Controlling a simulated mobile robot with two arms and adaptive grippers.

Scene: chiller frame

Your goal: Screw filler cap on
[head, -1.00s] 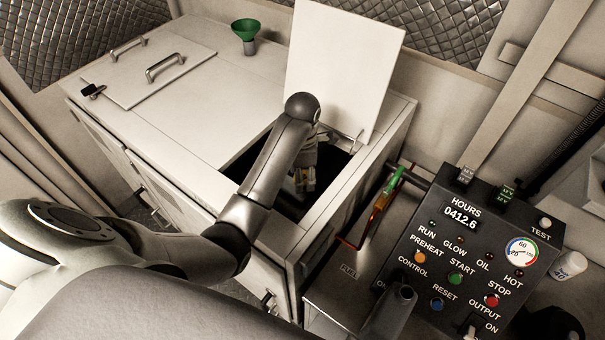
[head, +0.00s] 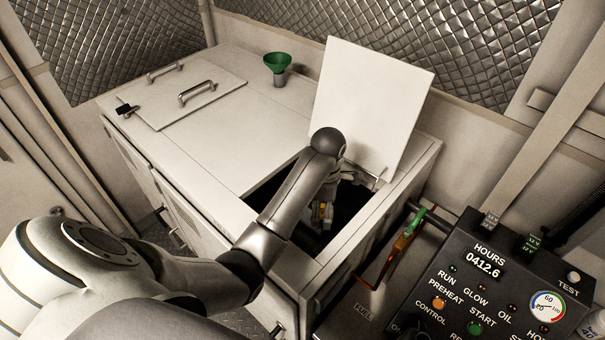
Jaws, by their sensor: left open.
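My left arm reaches over the white cabinet (head: 250,125) and down into its open hatch. My left gripper (head: 322,214) is inside the dark opening (head: 350,205), partly hidden by my own arm link. It is open, and I see nothing held in it. I cannot make out the filler cap or the filler neck; the inside of the hatch is dark and partly covered by my arm. The hatch lid (head: 375,100) stands raised behind the opening. My right gripper is not in view.
A black control panel (head: 480,275) and a green-and-orange tool-like item (head: 405,240) are right of the opening. The opening's rim and raised lid bound the arm.

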